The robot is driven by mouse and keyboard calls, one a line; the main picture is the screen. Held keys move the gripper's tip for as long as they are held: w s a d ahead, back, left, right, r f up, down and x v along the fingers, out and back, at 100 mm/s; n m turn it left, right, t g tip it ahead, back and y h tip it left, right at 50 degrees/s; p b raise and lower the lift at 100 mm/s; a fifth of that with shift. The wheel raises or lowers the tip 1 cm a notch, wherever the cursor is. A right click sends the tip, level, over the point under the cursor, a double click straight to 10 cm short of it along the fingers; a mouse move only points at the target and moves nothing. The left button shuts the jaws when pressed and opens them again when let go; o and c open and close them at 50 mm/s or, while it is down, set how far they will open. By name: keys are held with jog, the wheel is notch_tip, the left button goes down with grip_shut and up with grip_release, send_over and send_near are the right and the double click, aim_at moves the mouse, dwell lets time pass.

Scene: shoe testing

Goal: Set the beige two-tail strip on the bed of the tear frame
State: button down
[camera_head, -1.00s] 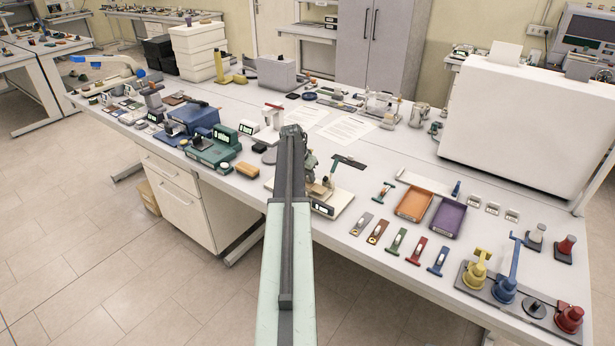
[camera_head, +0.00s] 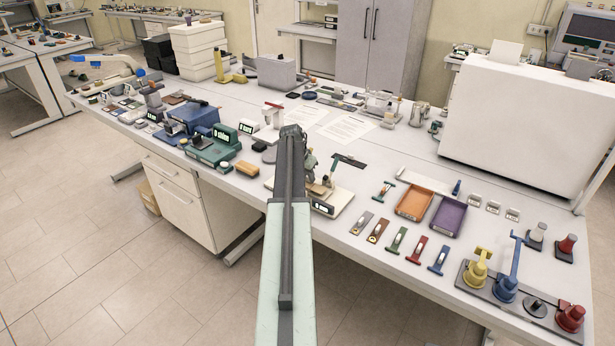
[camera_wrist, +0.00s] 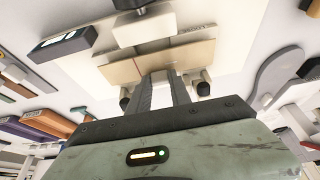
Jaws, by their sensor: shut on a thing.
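In the wrist view, the beige strip (camera_wrist: 120,73) lies across the front of my gripper (camera_wrist: 167,80), whose fingers are closed on its near edge. A thin red mark shows on the strip. The strip is over or against the cream tear frame (camera_wrist: 88,62); I cannot tell if it touches the bed. A pale clamp block of the frame stands just beyond it. In the head view, the tear frame (camera_head: 343,203) shows right of my arm, with a dark display on its front.
Right of the frame are an orange tray (camera_head: 415,203), a purple tray (camera_head: 449,217) and a row of coloured small clamps. Papers (camera_head: 347,129) lie behind on bare bench.

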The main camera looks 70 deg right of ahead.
jog(key=shift+f+b, duration=0.7)
jog(key=shift+f, duration=0.1)
jog(key=c, duration=1.1)
grip_release()
jog(key=shift+r, duration=0.1)
jog(key=p+v, duration=0.7)
jog(key=shift+s+d+r, duration=0.1)
jog(key=shift+s, duration=0.05)
jog(key=shift+r, duration=0.25)
jog(key=shift+a, duration=0.25)
